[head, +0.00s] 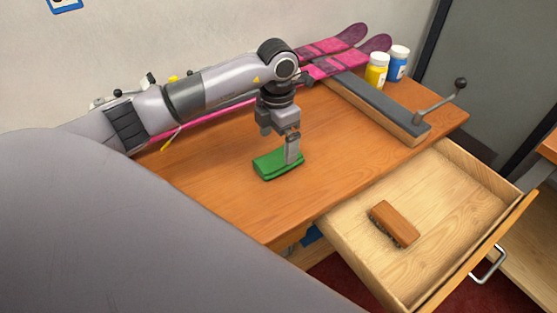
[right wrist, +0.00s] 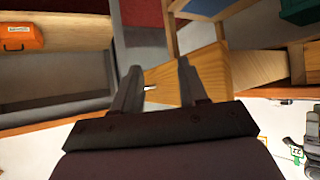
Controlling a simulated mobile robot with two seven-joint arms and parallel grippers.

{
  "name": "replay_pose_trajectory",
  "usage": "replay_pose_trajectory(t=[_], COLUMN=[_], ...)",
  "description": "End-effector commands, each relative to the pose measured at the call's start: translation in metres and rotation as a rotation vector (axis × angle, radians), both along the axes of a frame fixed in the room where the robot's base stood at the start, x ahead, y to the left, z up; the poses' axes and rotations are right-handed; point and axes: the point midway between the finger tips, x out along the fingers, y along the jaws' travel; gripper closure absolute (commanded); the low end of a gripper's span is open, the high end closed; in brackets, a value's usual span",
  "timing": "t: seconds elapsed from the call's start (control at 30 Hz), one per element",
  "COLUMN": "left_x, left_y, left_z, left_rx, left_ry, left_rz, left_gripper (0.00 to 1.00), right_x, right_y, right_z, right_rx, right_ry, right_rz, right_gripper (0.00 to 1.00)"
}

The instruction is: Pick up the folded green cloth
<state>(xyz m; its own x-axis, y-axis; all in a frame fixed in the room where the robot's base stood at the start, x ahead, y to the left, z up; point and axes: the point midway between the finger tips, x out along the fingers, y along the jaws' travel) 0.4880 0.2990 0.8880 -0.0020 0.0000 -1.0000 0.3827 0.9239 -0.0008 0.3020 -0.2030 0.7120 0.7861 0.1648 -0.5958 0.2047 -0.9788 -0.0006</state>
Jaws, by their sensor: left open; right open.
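The folded green cloth (head: 275,168) lies on the wooden bench top, near its front edge. My left gripper (head: 291,160) points down right at the cloth, its fingers over the cloth's right part. It is open; the near finger hides part of the cloth, and I cannot tell whether the fingers touch it. My right gripper shows only in the right wrist view (right wrist: 160,78). It is open, with its two fingers apart and nothing held between them, away from the cloth.
An open drawer (head: 349,240) holding a brown brush (head: 394,224) juts out at the front right. Pink skis (head: 335,64) lie along the back. A long grey-topped block (head: 375,105) with a lever, a yellow bottle (head: 376,72) and a blue bottle (head: 398,65) stand at the right.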

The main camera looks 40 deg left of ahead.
Motion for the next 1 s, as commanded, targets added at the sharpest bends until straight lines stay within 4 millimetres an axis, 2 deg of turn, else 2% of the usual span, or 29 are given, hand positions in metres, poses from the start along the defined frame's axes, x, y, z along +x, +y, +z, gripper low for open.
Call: replay_pose_trajectory(t=[0.3,0.6,0.63,0.7,0.8,0.87,0.9,1.0], left_x=[0.001,0.001,0.001,0.001,0.001,0.001,0.001,0.001], left_y=[-0.003,-0.003,-0.003,-0.003,-0.003,-0.003,-0.003,-0.003], left_z=[-0.044,-0.049,-0.049,-0.049,-0.049,-0.049,-0.049,-0.049], left_rx=[-0.001,0.0,0.0,0.0,0.0,0.0,0.0,0.0], left_ry=[0.0,-0.002,-0.002,-0.002,-0.002,-0.002,-0.002,-0.002], left_rz=[0.001,-0.001,-0.001,-0.001,-0.001,0.0,0.0,0.0], left_gripper=[0.0,0.0,0.06,0.29,0.58,0.58,0.63,0.63], right_x=[0.0,0.0,0.0,0.0,0.0,0.0,0.0,0.0], right_y=[0.0,0.0,0.0,0.0,0.0,0.0,0.0,0.0], right_z=[0.009,0.009,0.009,0.009,0.009,0.009,0.009,0.009], right_rx=[0.0,0.0,0.0,0.0,0.0,0.0,0.0,0.0], right_ry=[0.0,0.0,0.0,0.0,0.0,0.0,0.0,0.0], right_rz=[0.0,0.0,0.0,0.0,0.0,0.0,0.0,0.0], right_gripper=[0.57,0.57,0.57,0.57,0.57,0.57,0.57,0.57])
